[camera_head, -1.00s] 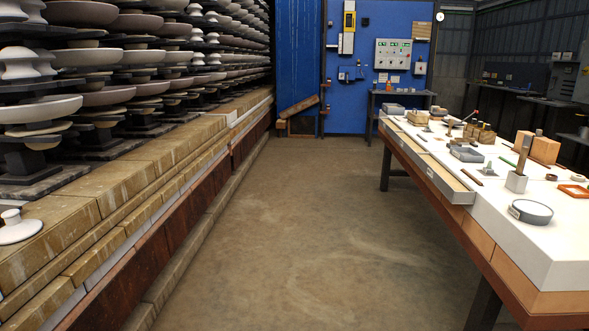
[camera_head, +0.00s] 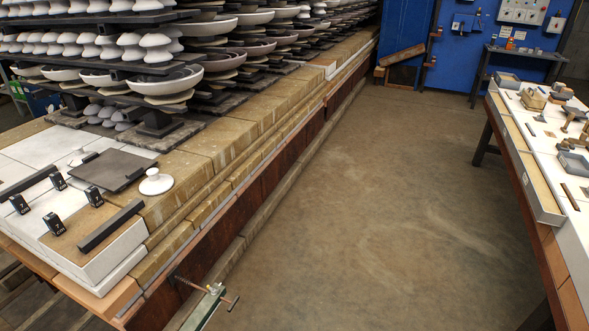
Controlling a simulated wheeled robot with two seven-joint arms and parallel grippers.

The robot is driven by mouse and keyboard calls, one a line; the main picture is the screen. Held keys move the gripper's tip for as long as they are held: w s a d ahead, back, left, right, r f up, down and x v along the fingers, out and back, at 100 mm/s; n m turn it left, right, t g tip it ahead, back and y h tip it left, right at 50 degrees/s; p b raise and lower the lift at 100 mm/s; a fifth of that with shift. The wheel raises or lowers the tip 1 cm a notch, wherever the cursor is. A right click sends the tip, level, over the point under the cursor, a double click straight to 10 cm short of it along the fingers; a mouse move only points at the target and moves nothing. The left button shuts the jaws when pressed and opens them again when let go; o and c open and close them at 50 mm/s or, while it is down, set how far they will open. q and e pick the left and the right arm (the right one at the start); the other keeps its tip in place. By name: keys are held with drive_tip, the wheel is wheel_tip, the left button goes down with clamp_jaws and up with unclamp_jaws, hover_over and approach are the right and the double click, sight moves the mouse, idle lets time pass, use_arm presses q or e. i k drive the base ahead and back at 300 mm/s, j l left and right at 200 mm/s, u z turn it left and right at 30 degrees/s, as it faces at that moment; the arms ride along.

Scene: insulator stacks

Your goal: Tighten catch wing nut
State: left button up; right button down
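A small fitting (camera_head: 213,290) with a pale top and a thin rod through it shows at the bottom of the head view, beside the front corner of the brick-edged platform. A bar (camera_head: 190,284) reaches from it toward the platform, and a green-edged arm (camera_head: 203,311) runs down out of the frame. It may be the catch, but it is too small to make out a wing nut or how tight it is. Neither of my grippers is in view.
The brick-edged platform (camera_head: 215,145) on the left bears stacked insulators and plates. A white insulator piece (camera_head: 156,182), a dark slab (camera_head: 112,169) and black numbered blocks (camera_head: 53,224) lie at its near end. A workbench (camera_head: 545,215) stands at right. The floor (camera_head: 360,210) between is clear.

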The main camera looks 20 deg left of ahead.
sight(215, 292)
drive_tip(key=u, duration=1.1)
